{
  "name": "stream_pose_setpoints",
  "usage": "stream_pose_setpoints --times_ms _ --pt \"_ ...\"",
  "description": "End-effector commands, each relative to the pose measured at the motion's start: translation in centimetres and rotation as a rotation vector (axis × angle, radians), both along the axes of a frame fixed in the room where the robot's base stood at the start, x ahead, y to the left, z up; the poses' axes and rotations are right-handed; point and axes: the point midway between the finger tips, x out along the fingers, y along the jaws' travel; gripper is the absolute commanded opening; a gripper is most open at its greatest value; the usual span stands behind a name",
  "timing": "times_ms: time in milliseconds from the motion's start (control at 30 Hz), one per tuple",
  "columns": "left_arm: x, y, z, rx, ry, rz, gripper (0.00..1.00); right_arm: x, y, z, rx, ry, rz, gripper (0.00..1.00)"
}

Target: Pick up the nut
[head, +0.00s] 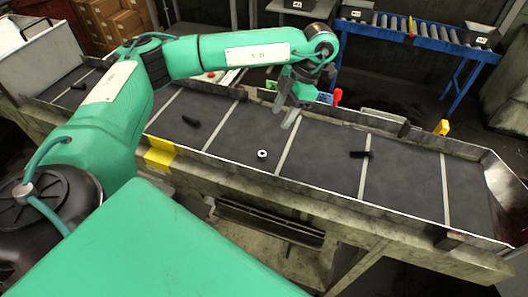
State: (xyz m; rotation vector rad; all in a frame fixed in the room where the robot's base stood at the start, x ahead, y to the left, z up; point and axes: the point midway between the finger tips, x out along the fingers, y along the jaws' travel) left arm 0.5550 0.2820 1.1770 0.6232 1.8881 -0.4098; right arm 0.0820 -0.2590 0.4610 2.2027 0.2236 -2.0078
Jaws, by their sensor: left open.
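The nut (262,154) is a small light ring with a dark hole. It lies on the dark conveyor belt (320,150), between two pale cross strips near the belt's front edge. My left gripper (279,118) hangs over the belt, above and to the right of the nut in the picture. Its fingers point down, and it is open and empty, apart from the nut. My right gripper is not in view.
A dark bolt (361,154) lies on the belt to the right, and another dark bolt (191,121) to the left. Low metal walls edge the belt. A blue roller conveyor (430,42) stands behind. Cardboard boxes (113,20) stand at back left.

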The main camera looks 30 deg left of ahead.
Motion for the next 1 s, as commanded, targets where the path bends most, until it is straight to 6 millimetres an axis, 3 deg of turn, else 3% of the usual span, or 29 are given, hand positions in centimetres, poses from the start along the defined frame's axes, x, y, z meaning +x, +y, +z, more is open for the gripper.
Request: stream_pose_setpoints --times_ms 600,1000 --pt "-2.3 1.5 -6.6 -0.005 0.005 -0.002 0.47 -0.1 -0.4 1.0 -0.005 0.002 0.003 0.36" --pt "-2.8 1.8 -8.2 -0.006 0.004 -0.001 0.47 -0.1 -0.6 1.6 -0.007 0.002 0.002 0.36"
